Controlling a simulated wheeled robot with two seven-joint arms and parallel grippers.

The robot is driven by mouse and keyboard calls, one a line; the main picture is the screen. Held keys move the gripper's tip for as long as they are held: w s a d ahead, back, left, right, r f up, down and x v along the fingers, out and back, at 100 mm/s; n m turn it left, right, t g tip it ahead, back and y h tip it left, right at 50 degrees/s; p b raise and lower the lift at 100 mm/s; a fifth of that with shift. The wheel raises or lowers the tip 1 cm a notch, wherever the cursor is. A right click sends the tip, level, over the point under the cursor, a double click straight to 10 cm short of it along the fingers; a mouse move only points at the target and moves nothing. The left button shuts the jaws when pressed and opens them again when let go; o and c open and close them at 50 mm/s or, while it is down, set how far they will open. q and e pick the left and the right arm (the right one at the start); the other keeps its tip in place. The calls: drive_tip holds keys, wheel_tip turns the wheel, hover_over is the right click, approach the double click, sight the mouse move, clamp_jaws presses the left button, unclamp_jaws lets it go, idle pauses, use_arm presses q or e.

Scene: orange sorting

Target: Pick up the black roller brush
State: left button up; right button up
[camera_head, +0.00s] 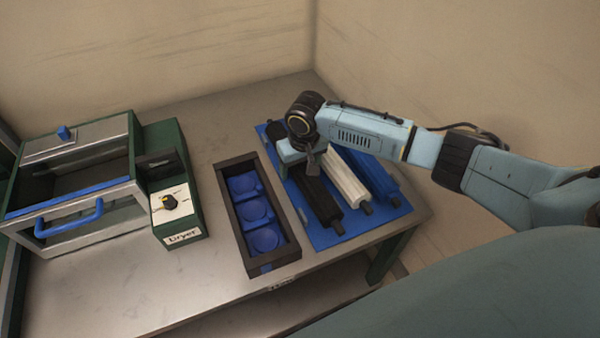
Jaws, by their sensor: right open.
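The black roller brush (322,203) lies on a blue mat (325,237), the leftmost of the rollers there, its near end toward the table's front edge. My right gripper (306,168) is over its far part, with the fingers pointing down around or just above it. The jaws are open; I cannot tell whether they touch the brush. My left gripper is not in view.
A white roller (347,184) and a blue roller (378,184) lie to the right of the black one. A dark tray (229,212) with blue round pieces stands left of the mat. A green dryer (180,215) with a blue-handled door stands further left. Walls rise behind the table (205,108).

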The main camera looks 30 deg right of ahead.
drive_tip(key=shift+r, duration=0.1)
drive_tip(key=shift+c, duration=0.3)
drive_tip(key=c, duration=0.9)
